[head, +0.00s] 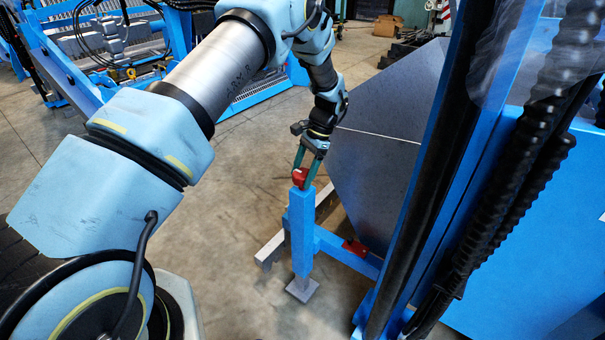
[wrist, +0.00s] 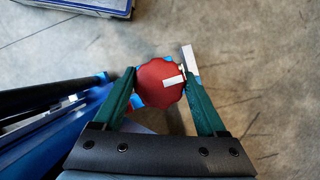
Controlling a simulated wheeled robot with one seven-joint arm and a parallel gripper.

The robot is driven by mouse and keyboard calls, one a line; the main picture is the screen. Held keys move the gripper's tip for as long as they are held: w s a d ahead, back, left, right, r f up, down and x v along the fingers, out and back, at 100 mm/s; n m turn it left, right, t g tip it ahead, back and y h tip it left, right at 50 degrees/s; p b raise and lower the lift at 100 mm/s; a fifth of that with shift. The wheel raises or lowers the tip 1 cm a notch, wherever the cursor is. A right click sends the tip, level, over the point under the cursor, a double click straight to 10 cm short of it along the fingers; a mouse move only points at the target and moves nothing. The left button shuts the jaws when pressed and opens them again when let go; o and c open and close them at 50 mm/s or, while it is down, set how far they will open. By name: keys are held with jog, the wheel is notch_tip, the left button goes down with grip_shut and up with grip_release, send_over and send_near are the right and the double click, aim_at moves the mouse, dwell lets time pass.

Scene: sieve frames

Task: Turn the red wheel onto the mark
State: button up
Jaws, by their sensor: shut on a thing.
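The red wheel (head: 299,177) is a small scalloped knob on top of a blue post (head: 301,222). In the wrist view the wheel (wrist: 158,72) fills the space between my gripper's green fingers, one on its left and one on its right. My gripper (head: 306,172) is shut on it from above. A white stripe (wrist: 173,82) on the wheel points right and slightly up. A small white piece (wrist: 182,68) shows at the wheel's right edge, a little above the stripe's outer end; I cannot tell for sure whether it is the mark.
A blue crossbar with a red part (head: 355,248) runs right from the post. A large grey panel (head: 375,170) stands close to the right of my gripper. A pale beam (head: 270,252) lies behind the post.

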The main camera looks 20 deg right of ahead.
jog(key=o, duration=1.3)
jog(key=shift+r, duration=0.1)
jog(key=b+v, duration=0.1)
jog(key=v, duration=0.9)
jog(key=shift+r, duration=0.25)
jog(key=shift+d, duration=0.15)
